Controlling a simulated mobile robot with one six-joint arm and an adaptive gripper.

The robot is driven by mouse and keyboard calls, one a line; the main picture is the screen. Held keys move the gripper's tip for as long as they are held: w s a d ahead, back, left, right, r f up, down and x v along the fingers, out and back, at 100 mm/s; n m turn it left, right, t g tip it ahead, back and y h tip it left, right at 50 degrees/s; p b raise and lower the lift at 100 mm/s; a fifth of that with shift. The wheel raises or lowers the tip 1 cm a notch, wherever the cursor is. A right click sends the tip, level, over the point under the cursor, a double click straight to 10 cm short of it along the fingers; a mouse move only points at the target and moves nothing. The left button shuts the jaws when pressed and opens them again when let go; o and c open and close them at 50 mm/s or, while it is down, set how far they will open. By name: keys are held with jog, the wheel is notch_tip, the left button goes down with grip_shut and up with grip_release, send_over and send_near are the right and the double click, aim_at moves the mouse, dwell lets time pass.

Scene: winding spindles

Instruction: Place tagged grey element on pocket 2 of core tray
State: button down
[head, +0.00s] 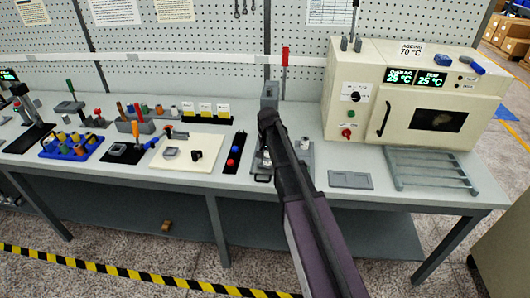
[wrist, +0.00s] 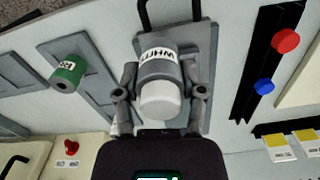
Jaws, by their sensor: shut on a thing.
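In the wrist view, my gripper (wrist: 161,92) is shut on a grey cylindrical element (wrist: 158,68). The element has a white tag whose letters start "WH", and a white end facing the camera. Behind it lies a grey plate (wrist: 204,40) with a black handle; I cannot tell whether the element touches it. A green tagged cylinder (wrist: 68,73) stands on a neighbouring grey plate (wrist: 88,52). I cannot tell which plate is the core tray, and no pocket number is readable.
A black strip (wrist: 250,88) with red and blue buttons lies beside the plate. In the head view, an ageing oven (head: 405,95), a wire rack (head: 430,170) and a flat grey plate (head: 350,180) are right of my arm. A cream board (head: 205,160) and a blue rack (head: 72,146) are left.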

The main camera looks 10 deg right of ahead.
jog(key=s+r, duration=0.1)
jog(key=s, duration=0.9)
jog(key=shift+s+p, duration=0.25)
jog(key=shift+p, duration=0.2)
jog(key=shift+a, duration=0.15)
